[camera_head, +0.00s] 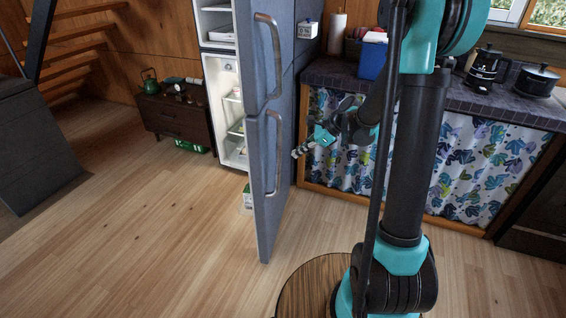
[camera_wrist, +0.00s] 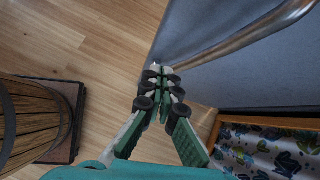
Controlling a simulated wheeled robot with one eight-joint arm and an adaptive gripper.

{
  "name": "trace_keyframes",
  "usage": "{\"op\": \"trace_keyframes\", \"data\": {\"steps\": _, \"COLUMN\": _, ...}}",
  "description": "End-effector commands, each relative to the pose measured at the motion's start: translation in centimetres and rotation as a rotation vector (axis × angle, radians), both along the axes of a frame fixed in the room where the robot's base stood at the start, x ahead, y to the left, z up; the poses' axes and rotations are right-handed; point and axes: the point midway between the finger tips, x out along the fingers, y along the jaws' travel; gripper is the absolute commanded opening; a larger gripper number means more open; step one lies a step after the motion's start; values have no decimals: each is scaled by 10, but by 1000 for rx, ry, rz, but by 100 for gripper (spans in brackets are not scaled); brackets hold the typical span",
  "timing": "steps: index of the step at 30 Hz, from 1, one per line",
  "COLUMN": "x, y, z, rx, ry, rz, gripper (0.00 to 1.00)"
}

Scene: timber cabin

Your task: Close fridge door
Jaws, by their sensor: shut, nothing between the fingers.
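The fridge (camera_head: 222,85) stands left of the counter, with its shelves showing. Its blue-grey lower door (camera_head: 262,220) stands open, swung out toward me, with a curved metal handle (camera_head: 278,155). The upper door (camera_head: 258,50) also stands open in line above it. My gripper (camera_head: 297,153) is right of the lower door, on its outer, handle side. In the wrist view my gripper (camera_wrist: 161,76) is shut and empty, its tips close to the door face (camera_wrist: 230,75) and below the handle (camera_wrist: 240,42). I cannot tell whether the tips touch the door.
A counter (camera_head: 490,105) with a patterned curtain (camera_head: 455,165) lies right of the fridge. A blue box (camera_head: 371,60) and a black pot (camera_head: 537,80) stand on it. A small dark cabinet (camera_head: 175,115) is left of the fridge. The floor (camera_head: 150,230) left of the doors is clear.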

Motion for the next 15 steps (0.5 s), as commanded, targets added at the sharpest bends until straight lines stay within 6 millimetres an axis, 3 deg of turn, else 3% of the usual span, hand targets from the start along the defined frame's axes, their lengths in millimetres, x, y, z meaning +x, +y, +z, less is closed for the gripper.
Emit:
{"op": "trace_keyframes", "data": {"steps": 8, "x": 15, "y": 14, "z": -6, "rx": 65, "ry": 90, "rz": -70, "gripper": 0}}
{"op": "trace_keyframes", "data": {"steps": 15, "x": 19, "y": 40, "z": -32, "rx": 63, "ry": 88, "rz": -68, "gripper": 0}}
